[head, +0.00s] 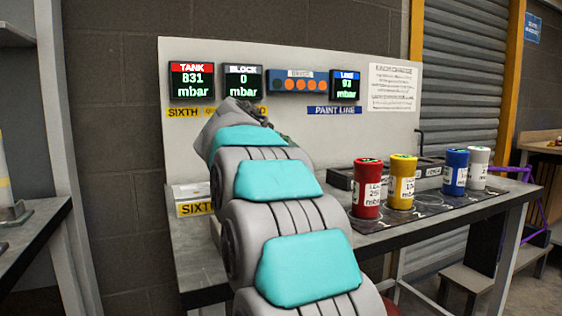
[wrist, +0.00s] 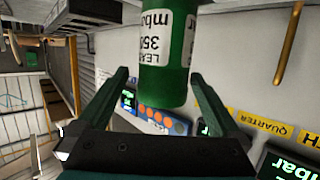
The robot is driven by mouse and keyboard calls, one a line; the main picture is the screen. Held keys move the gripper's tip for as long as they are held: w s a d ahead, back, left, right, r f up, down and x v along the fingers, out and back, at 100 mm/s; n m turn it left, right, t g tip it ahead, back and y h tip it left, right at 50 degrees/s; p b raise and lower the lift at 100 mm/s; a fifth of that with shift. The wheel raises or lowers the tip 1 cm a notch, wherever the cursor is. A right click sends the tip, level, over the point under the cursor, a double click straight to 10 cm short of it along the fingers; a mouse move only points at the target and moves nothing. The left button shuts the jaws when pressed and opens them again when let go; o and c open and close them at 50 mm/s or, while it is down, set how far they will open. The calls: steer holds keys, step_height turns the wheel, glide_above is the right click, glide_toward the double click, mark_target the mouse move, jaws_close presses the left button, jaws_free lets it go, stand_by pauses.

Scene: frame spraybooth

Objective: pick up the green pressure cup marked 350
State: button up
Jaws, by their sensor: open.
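The green pressure cup (wrist: 165,65) is large in the wrist view, with a white label reading 350 mbar, upside down in the picture. My gripper (wrist: 158,76) is open, one dark finger on each side of the cup's near end. A gap shows beside each finger, and I see no contact. The cup's far end is cut off by the top edge of the picture. In the head view my arm hides the gripper and most or all of the green cup.
Red (head: 367,188), yellow (head: 402,182), blue (head: 455,172) and white (head: 478,167) cups stand on a dark mat (head: 425,208) on the bench, right of my arm. A panel (head: 290,55) behind carries the tank (head: 191,80), block (head: 243,82) and line (head: 345,86) displays.

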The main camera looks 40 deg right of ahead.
steer(key=p+x, duration=0.1)
steer(key=x, duration=0.4)
steer(key=shift+w+f, duration=0.2)
jaws_close()
stand_by(0.6)
